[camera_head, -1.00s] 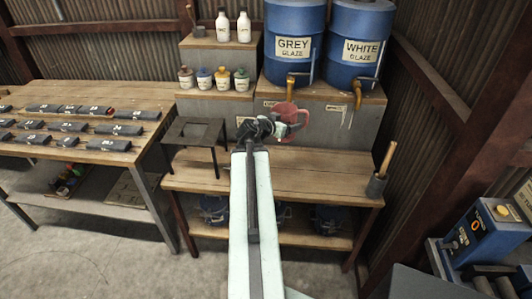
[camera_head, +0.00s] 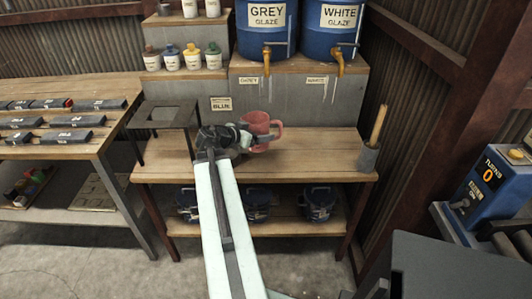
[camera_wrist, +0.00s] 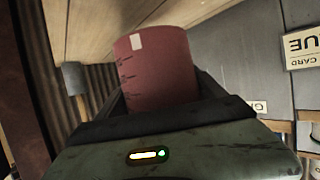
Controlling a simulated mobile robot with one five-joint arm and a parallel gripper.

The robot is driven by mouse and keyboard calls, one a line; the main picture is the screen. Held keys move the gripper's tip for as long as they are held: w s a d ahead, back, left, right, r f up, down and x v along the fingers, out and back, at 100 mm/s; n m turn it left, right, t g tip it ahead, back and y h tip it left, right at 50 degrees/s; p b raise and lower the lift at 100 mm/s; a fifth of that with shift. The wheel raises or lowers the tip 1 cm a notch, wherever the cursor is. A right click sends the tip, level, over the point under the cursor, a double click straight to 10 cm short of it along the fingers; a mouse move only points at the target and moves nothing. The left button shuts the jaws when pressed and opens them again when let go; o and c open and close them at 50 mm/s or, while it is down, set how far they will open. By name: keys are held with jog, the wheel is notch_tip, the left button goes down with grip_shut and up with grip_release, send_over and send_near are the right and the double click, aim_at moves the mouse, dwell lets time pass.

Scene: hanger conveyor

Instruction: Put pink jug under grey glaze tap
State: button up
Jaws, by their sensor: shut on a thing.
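The pink jug (camera_head: 259,127) is in my gripper (camera_head: 243,136), above the wooden bench. In the wrist view the pink jug (camera_wrist: 157,65) shows between the dark jaws, with a pale patch and dark marks on its side. My gripper is shut on it. The jug's handle points right in the head view. The grey glaze barrel (camera_head: 264,26) is blue with a "GREY GLAZE" label. Its orange tap (camera_head: 266,63) hangs over the grey step, above and behind the jug. Whether the jug touches the bench is hard to tell.
The white glaze barrel (camera_head: 341,28) with its own tap (camera_head: 340,65) stands to the right. A dark metal stand (camera_head: 163,115) is left of my gripper. The bench (camera_head: 310,155) between is clear.

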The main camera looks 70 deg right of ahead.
jog(key=shift+a+f, duration=0.2)
jog(key=shift+f, duration=0.5)
jog(key=shift+d+r, duration=0.1)
jog(key=shift+d, duration=0.05)
jog(key=w+d+f+b, duration=0.2)
jog(key=d, duration=1.4)
jog(key=shift+s+a+f+b, duration=0.1)
jog(key=shift+f+b, duration=0.85)
jog(key=shift+b, duration=0.05)
jog(key=shift+s+a+f+b, duration=0.1)
jog(key=shift+f+b, duration=0.85)
jog(key=shift+a+f, duration=0.1)
jog(key=shift+f, duration=0.05)
jog(key=o, duration=1.8)
jog(key=shift+a, duration=0.1)
